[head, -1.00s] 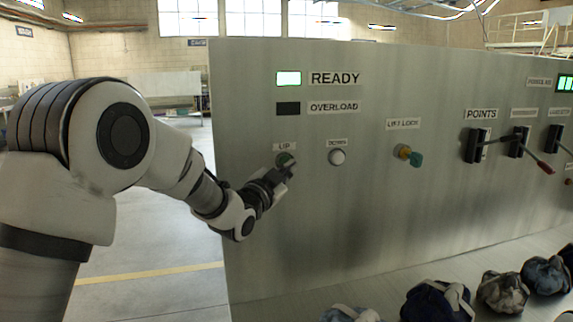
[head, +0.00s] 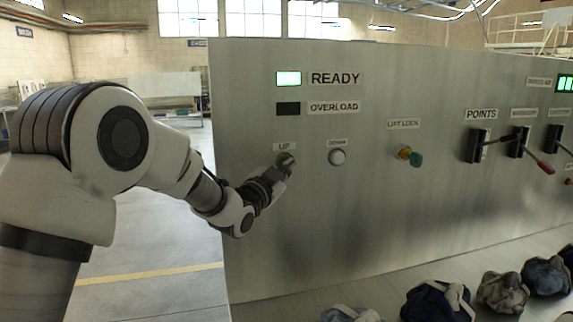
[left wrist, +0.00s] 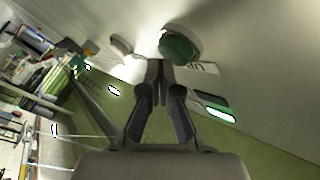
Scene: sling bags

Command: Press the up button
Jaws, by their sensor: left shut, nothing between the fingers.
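The green up button (head: 284,158) sits under the UP label on the grey panel. In the left wrist view the green button (left wrist: 181,45) is large, just above and to the right of the fingertips. My left gripper (head: 284,166) is shut and empty, its tips at the button's lower edge in the head view. The shut fingers also show in the left wrist view (left wrist: 158,68). I cannot tell whether they touch the button. My right gripper is not in view.
The white DOWN button (head: 337,157) is close on the right, then the lift lock key (head: 414,158) and the POINTS lever (head: 478,145). The READY lamp (head: 289,78) is lit green; the OVERLOAD lamp (head: 288,109) is dark. Several bags (head: 437,302) lie along the ledge below.

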